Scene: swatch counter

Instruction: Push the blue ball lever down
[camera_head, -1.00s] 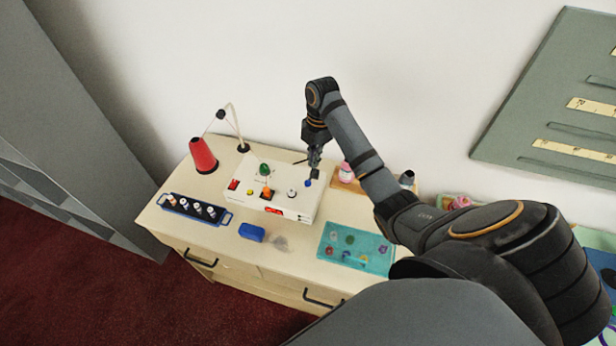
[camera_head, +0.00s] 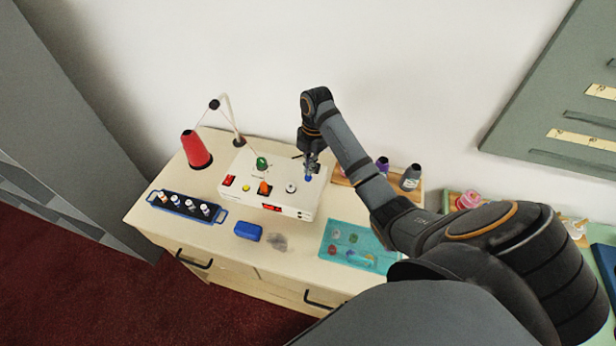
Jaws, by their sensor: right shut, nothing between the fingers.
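The blue ball lever (camera_head: 308,178) is at the right end of the white control box (camera_head: 246,203), which stands on the pale wooden counter. My right gripper (camera_head: 310,170) is shut and empty. It points down at the blue ball from just above and behind it; I cannot tell if they touch. The box also bears a green ball (camera_head: 262,163), an orange knob (camera_head: 264,188), a yellow button (camera_head: 246,188), a pale round knob (camera_head: 291,188) and a red switch (camera_head: 228,181). My left gripper is not in view.
A red thread cone (camera_head: 196,150) and a lamp-like arm (camera_head: 228,117) stand at the back left. Bottles (camera_head: 410,178) stand right of the box.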

